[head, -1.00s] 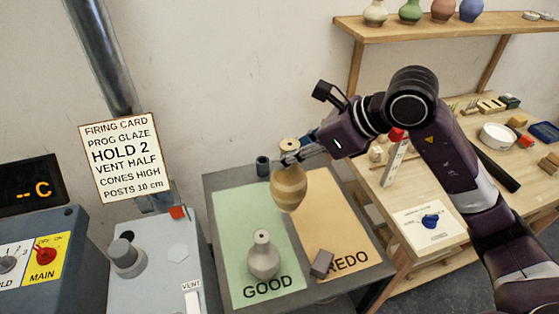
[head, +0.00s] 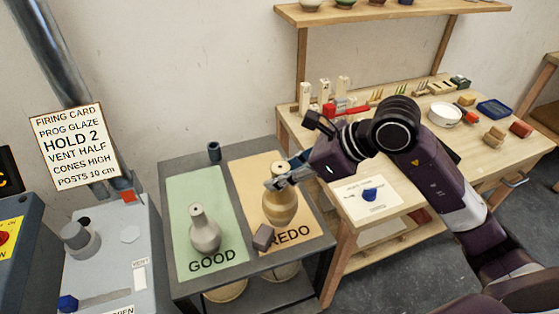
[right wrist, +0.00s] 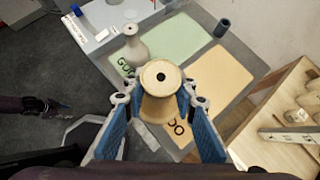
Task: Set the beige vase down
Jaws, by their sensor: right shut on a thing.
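The beige vase (head: 281,210) is over the orange REDO mat (head: 257,175) in the head view. My right gripper (head: 277,182) is shut on its neck. In the right wrist view the vase (right wrist: 161,80) sits upright between the blue fingers of my right gripper (right wrist: 158,100). I cannot tell whether its base touches the mat. A grey-white vase (head: 204,231) stands on the green GOOD mat (head: 190,190) to the left.
A small grey-brown block (head: 263,237) is close beside the beige vase. A dark cup (head: 214,151) stands at the back of the grey table (head: 165,170). A wooden bench (head: 470,150) with tools stands to the right.

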